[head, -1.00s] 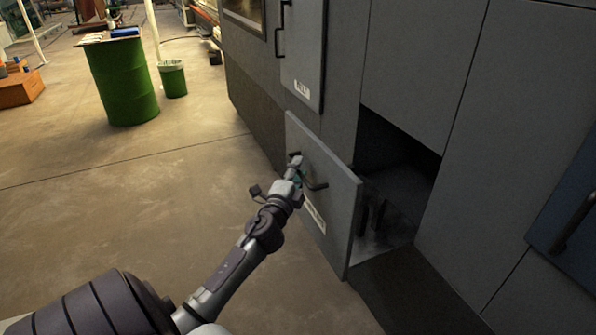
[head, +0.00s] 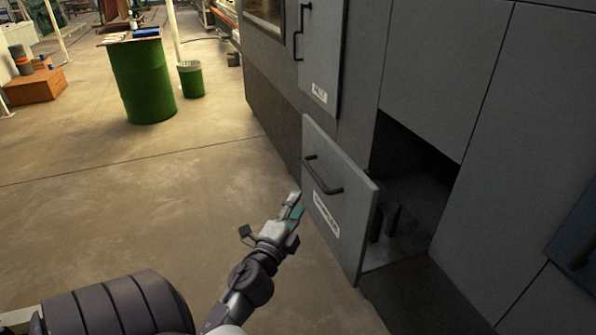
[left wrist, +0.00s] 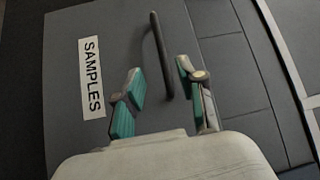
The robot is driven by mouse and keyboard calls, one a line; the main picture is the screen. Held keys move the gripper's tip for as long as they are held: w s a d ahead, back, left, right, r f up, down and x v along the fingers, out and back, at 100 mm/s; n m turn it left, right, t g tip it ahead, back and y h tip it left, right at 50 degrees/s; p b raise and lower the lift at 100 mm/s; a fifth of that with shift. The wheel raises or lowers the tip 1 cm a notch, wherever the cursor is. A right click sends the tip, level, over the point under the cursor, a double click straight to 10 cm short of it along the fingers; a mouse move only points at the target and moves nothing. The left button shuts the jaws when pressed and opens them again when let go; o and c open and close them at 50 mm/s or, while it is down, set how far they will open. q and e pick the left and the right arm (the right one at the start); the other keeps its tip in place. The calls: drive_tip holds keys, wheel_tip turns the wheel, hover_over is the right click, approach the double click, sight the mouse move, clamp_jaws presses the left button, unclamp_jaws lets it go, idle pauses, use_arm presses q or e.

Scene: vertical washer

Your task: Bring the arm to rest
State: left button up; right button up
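My left gripper (head: 293,205) is in front of a grey drawer front (head: 345,240), to its left in the head view and apart from its dark handle (head: 322,176). In the left wrist view the gripper's two teal-padded fingers (left wrist: 160,80) are spread with a gap between them and nothing held. There the handle (left wrist: 162,55) stands just beyond the fingertips, and a white "SAMPLES" label (left wrist: 91,78) is to the left. The drawer stands pulled out from the grey machine. My right gripper does not show.
The machine (head: 430,80) fills the right side, with a dark opening (head: 415,165) behind the drawer front. A green barrel (head: 143,80) and a green bin (head: 191,79) stand at the back left. The floor left of my arm is clear.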

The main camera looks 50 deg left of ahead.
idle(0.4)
use_arm(q)
drive_tip(key=s+d+f+n+g+h, duration=0.2)
drive_tip(key=d+f+g, duration=0.1)
drive_tip(key=f, duration=0.9)
drive_tip(key=s+d+f+n+g+h, duration=0.1)
drive_tip(key=s+d+f+g, duration=0.15)
drive_tip(key=f, duration=0.95)
drive_tip(key=s+d+f+n+g+h, duration=0.15)
drive_tip(key=d+f, duration=0.25)
drive_tip(key=f, duration=0.8)
drive_tip(key=s+d+f+n+g+h, duration=0.25)
drive_tip(key=s+d+f+g, duration=0.3)
drive_tip(key=s+f, duration=0.7)
drive_tip(key=s+d+f+g, duration=0.1)
drive_tip(key=s+d+f, duration=0.1)
drive_tip(key=s, duration=0.4)
drive_tip(key=s+d+f+n+g, duration=0.1)
drive_tip(key=s+d+f+g, duration=0.1)
drive_tip(key=s+f, duration=0.2)
drive_tip(key=s+d+f+n+g, duration=0.1)
drive_tip(key=s+f, duration=0.2)
drive_tip(key=s, duration=0.6)
drive_tip(key=shift+d+f+h, duration=0.3)
drive_tip(key=shift+d, duration=0.1)
